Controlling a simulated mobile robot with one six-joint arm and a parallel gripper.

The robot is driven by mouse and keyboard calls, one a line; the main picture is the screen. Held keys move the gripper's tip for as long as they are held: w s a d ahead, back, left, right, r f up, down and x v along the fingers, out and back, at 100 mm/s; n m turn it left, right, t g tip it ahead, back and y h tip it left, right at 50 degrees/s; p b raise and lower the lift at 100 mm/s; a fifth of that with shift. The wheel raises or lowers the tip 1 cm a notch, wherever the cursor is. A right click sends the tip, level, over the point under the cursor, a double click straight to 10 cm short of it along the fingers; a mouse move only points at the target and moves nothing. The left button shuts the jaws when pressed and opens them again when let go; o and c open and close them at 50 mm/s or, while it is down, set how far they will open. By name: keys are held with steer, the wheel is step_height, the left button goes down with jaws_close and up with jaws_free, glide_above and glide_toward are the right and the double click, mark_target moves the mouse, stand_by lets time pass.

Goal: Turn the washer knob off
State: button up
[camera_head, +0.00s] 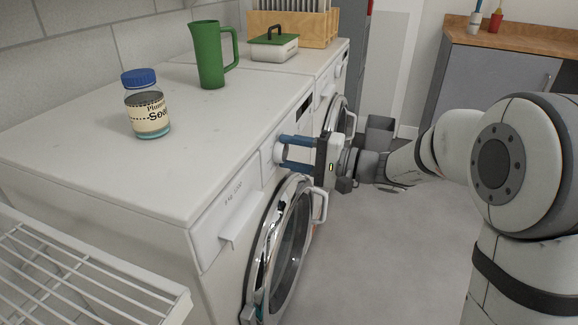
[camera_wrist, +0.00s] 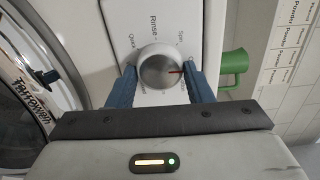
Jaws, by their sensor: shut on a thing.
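The washer (camera_head: 211,200) is white with a round glass door (camera_head: 285,245) on its front. Its round silver knob (camera_wrist: 161,67) sits on the control panel in the wrist view, with a red mark on its right side. Printed words such as "Rinse" and "Spin" surround the knob. My gripper (camera_wrist: 160,75) has blue fingers, one on either side of the knob, and is shut on it. In the head view my gripper (camera_head: 283,150) reaches the panel from the right, and its fingers partly hide the knob (camera_head: 279,152).
On top stand a jar with a blue lid (camera_head: 150,115), a green pitcher (camera_head: 210,55) and a green-lidded box (camera_head: 273,46). A wooden rack (camera_head: 262,20) stands behind. A white wire rack (camera_head: 75,280) is at lower left.

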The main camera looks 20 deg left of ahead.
steer(key=shift+n+b, duration=0.3)
steer(key=shift+b, duration=0.05)
stand_by(0.3)
steer(key=o, duration=1)
steer(key=shift+d, duration=0.35)
steer(key=d, duration=0.2)
steer(key=d+p, duration=0.1)
steer(key=d, duration=0.1)
steer(key=d+p, duration=0.1)
steer(key=d, duration=0.2)
steer(key=shift+s+d, duration=0.1)
steer(key=shift+s, duration=0.2)
